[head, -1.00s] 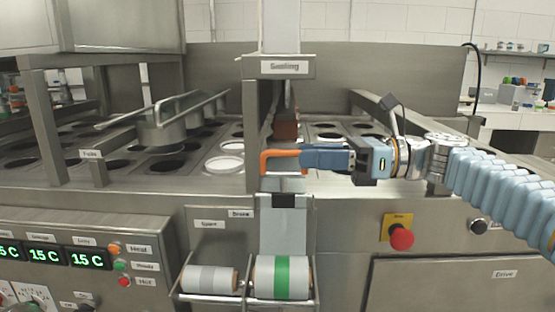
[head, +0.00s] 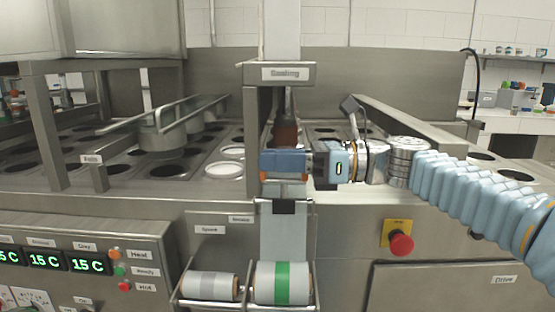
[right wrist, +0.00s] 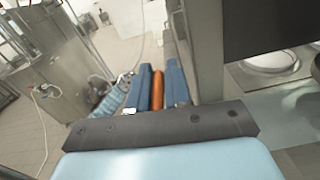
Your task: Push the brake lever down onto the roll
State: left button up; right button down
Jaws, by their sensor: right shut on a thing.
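The orange brake lever (right wrist: 157,92) shows between the two blue fingers of my right gripper (right wrist: 160,80) in the right wrist view. In the head view the right gripper (head: 268,163) is shut on the lever, below the Sealing housing, and its fingers hide most of the orange. The roll (head: 282,283) with a green stripe sits low on the machine's front, well below the gripper. A pale film strip (head: 283,235) runs up from it. The lever's lower part cannot be made out. My left gripper is not in view.
A red stop button (head: 401,244) on a yellow plate is at the right. The Sealing housing (head: 280,74) stands above the gripper. Cup trays lie behind.

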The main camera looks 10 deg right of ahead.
pick_arm(q)
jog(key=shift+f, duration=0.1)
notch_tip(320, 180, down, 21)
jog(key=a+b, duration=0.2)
jog(key=b, duration=1.9)
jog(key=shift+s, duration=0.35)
pick_arm(e)
jog(key=s+a+f+n, duration=0.4)
jog(key=s+f+n, duration=0.8)
jog(key=f, duration=0.4)
jog(key=shift+s, duration=0.75)
pick_arm(q)
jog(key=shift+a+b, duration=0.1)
jog(key=shift+b, duration=0.25)
pick_arm(e)
jog(key=shift+f, duration=0.25)
jog(key=c, duration=1.2)
grip_release()
jog(key=shift+o, duration=0.2)
jog(key=shift+r, duration=0.1)
